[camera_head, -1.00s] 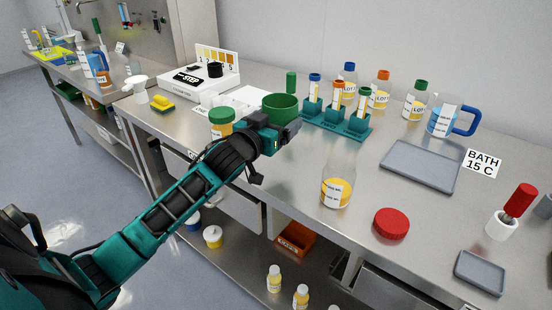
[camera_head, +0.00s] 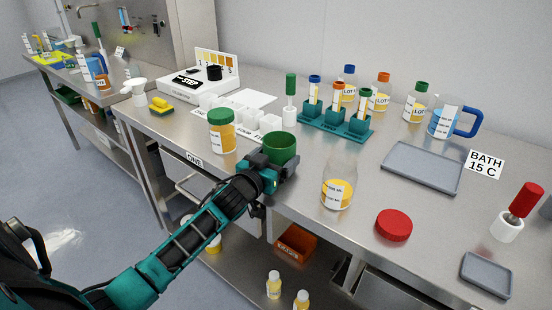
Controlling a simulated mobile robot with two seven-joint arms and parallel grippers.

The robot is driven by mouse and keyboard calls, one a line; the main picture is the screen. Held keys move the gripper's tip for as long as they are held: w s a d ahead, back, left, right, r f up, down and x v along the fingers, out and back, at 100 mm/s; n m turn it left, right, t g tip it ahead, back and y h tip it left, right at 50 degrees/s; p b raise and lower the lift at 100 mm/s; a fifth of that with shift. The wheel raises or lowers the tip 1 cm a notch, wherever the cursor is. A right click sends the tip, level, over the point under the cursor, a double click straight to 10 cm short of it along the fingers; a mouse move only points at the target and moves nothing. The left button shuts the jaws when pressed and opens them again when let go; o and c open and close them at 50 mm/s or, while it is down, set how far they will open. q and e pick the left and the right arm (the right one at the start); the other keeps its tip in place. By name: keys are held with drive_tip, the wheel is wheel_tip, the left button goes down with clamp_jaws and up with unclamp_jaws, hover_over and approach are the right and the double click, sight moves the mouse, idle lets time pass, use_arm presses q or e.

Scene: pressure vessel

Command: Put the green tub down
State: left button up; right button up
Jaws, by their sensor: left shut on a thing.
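The green tub (camera_head: 281,147) is a dark green, open-topped round cup near the front edge of the steel bench. My left gripper (camera_head: 270,165) is shut on the tub from its near side, and the tub looks upright. Its base is partly hidden by the gripper, so I cannot tell whether it touches the bench top. My right gripper is not in view.
A green-lidded jar (camera_head: 221,132) stands left of the tub, and a clear bottle with yellow liquid (camera_head: 339,185) stands to the right. A teal tube rack (camera_head: 334,122) is behind. A red lid (camera_head: 393,225) and grey tray (camera_head: 422,168) lie further right.

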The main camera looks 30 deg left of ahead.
use_arm(q)
drive_tip(key=shift+r, duration=0.15)
drive_tip(key=o, duration=1.4)
drive_tip(key=shift+f, duration=0.25)
drive_tip(key=shift+r, duration=0.15)
drive_tip(key=s, duration=1.2)
drive_tip(key=s+d+f+m+g+h, duration=0.1)
drive_tip(key=s+d+f+g, duration=0.1)
drive_tip(key=s+d+f, duration=0.2)
drive_tip(key=s+d+f+m+g+h, duration=0.1)
drive_tip(key=s+d+f+g, duration=0.1)
drive_tip(key=s+d+f, duration=0.3)
drive_tip(key=s+d+f+m+g+h, duration=0.1)
drive_tip(key=s+d+f, duration=0.3)
drive_tip(key=d+f, duration=0.4)
drive_tip(key=shift+s+f+g, duration=0.35)
drive_tip(key=shift+f+g, duration=0.1)
drive_tip(key=shift+g, duration=0.35)
